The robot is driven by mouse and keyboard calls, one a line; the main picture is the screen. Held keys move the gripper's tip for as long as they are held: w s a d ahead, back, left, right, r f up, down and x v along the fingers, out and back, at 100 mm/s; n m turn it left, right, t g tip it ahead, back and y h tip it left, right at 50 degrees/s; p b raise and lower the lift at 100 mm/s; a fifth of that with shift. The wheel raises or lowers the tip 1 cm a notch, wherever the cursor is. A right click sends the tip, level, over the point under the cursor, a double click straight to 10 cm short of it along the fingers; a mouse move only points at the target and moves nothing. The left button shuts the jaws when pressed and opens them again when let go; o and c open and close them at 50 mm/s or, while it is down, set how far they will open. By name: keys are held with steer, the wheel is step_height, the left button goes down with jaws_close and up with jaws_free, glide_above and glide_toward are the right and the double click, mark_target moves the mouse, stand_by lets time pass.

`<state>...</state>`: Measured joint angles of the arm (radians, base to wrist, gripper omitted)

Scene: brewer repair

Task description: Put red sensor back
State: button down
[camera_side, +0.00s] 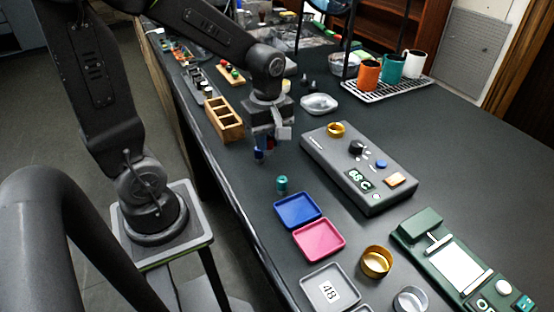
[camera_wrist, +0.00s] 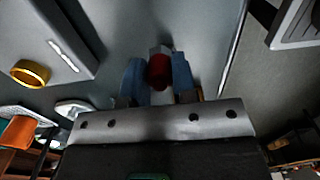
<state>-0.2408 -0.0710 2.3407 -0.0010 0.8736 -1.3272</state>
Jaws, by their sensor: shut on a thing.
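My gripper (camera_side: 264,152) hangs over the left part of the dark table, pointing down. In the wrist view, its two bluish fingers (camera_wrist: 159,82) are shut on the red sensor (camera_wrist: 158,66), which shows as a rounded red end between them with a pale grey part beyond. In the side view the sensor is mostly hidden by the fingers; only a little red shows. The sensor appears held above the table, apart from the things around it. A grey brewer unit (camera_side: 345,180) with a display reading about 68 C stands to the right of the gripper.
A wooden compartment box (camera_side: 238,134) stands close behind left. A small teal cylinder (camera_side: 282,183) is in front, near a blue tray (camera_side: 297,210) and a pink tray (camera_side: 319,240). A gold ring (camera_side: 336,129) sits on the brewer. A green scale (camera_side: 455,265) lies front right.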

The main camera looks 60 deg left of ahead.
mark_target(277, 173)
steer(key=shift+w+d+f, duration=0.3)
steer(key=shift+d, duration=0.15)
steer(key=shift+w+d+f, duration=0.25)
steer(key=shift+d+f, duration=0.05)
steer(key=shift+d, duration=0.15)
steer(key=shift+d+f, duration=0.1)
steer(key=shift+f, duration=1.95)
steer(key=shift+f, duration=0.1)
steer(key=c, duration=0.9)
jaws_free()
